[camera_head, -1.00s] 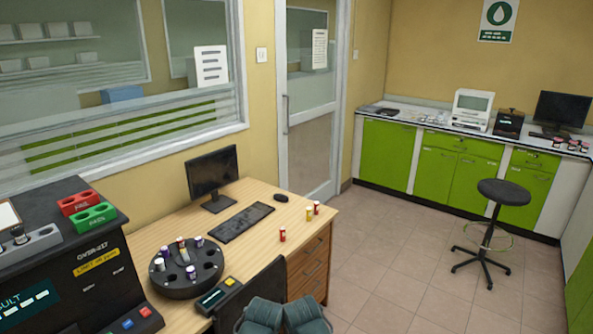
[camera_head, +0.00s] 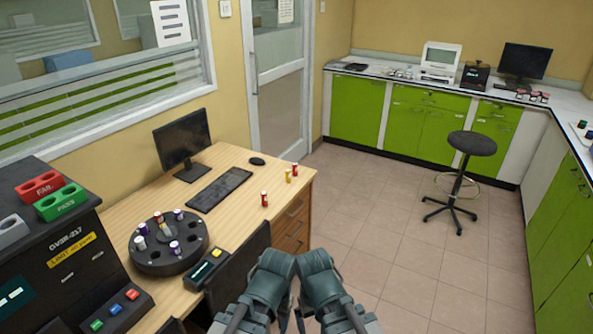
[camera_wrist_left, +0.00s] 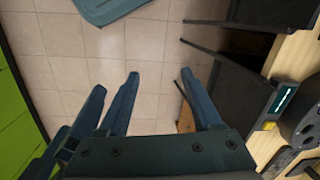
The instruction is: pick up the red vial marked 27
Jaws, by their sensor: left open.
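Two small red vials stand upright on the wooden desk (camera_head: 232,172): one nearer the front (camera_head: 264,199), one near the back right corner (camera_head: 295,170). A yellow vial (camera_head: 288,176) stands beside the back one. Their numbers are too small to read. My left gripper (camera_wrist_left: 158,80) is open and empty in the left wrist view, above the floor and beside the desk. In the head view both my arms are folded at the bottom centre, right of the desk and apart from the vials. My right gripper's fingers cannot be made out.
A dark round carousel (camera_head: 168,250) with several vials, a keyboard (camera_head: 219,189), a monitor (camera_head: 182,140) and a mouse (camera_head: 257,161) are on the desk. A black chair (camera_head: 238,270) stands at its front. A stool (camera_head: 472,144) stands on the otherwise open floor.

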